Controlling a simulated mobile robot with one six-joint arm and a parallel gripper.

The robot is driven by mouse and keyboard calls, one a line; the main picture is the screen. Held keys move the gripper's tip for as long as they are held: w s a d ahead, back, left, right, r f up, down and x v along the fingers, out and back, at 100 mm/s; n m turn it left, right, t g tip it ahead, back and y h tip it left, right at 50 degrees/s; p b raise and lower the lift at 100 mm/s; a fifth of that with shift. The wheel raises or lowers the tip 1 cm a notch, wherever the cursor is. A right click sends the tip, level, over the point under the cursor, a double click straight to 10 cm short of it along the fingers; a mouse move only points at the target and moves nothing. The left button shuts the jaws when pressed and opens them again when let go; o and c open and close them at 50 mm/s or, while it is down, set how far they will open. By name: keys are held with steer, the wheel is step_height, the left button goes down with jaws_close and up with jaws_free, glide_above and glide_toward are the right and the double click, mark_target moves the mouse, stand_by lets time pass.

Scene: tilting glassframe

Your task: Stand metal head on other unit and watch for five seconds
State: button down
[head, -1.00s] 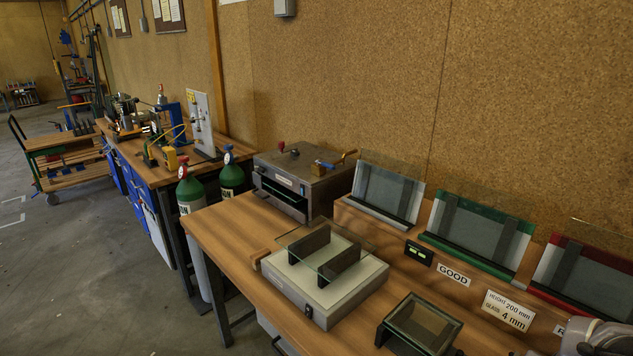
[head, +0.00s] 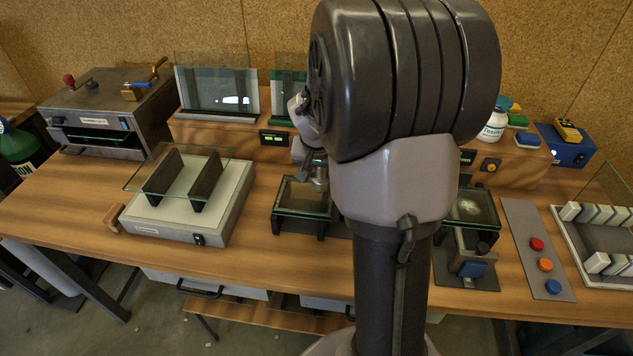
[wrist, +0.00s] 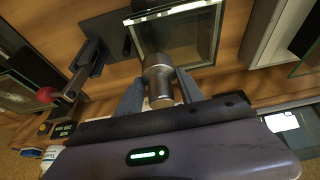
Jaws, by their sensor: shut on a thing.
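My gripper (wrist: 160,90) is shut on a short grey metal cylinder, the metal head (wrist: 157,75), gripped between its two fingers. In the head view the metal head (head: 320,183) is over the right part of a dark-framed glass unit (head: 298,197), partly hidden by my arm. That unit's glass pane (wrist: 180,25) is beyond the head in the wrist view. I cannot tell whether the head touches the glass. A second glass unit (head: 470,206), with a whitish patch on its pane, stands right of my arm; a clamp-like stand with a blue block (head: 472,268) is in front of it.
A grey box with a glass plate on two dark bars (head: 190,190) stands left. A metal oven-like box (head: 105,110) is behind it. Framed panes (head: 217,90) line the raised shelf. A button panel (head: 540,250) and a tray of blocks (head: 600,240) are at right.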

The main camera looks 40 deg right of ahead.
mark_target(319, 179)
steer(key=shift+w+a+f+b, duration=0.1)
steer(key=shift+w+f+b, duration=0.1)
steer(key=shift+f+b, duration=1.3)
steer(key=c, duration=0.7)
jaws_free()
steer(key=shift+f+p, duration=0.4)
steer(key=shift+p, duration=0.1)
steer(key=shift+c, duration=0.2)
